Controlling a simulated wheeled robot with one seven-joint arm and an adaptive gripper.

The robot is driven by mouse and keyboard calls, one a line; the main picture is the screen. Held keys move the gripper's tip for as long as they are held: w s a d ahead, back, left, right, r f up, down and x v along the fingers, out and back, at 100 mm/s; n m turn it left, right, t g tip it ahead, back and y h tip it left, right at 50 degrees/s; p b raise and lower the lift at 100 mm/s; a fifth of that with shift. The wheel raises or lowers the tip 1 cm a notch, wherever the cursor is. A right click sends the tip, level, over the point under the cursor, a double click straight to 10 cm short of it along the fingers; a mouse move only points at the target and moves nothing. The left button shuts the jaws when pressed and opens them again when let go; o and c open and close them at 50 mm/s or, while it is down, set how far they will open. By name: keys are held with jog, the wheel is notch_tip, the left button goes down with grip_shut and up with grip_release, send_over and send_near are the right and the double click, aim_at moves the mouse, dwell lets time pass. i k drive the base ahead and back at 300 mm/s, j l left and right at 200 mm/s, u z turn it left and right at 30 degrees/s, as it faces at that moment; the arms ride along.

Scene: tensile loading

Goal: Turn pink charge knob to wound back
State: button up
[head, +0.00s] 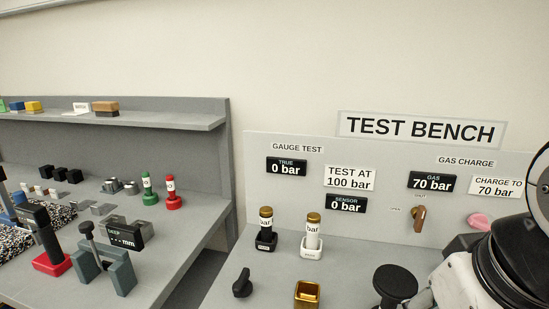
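The pink charge knob (479,220) is on the right of the upright test bench panel, below the "CHARGE TO 70 bar" label (498,186). My arm, white and black, fills the lower right and stands in front of the panel just below and right of the knob. The knob's pointer and scale are not readable. The gas display (432,182) reads 70 bar. My gripper's fingers do not show, so I cannot see whether they touch the knob.
A brown lever (419,218) is left of the knob, by an "OPEN" label. Two gauges with gold caps, one black (266,229) and one white (312,235), stand on the bench. A black round knob (395,284) and a gold square holder (307,294) are in front.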

aim_at(476, 221)
jog(key=z, duration=0.9)
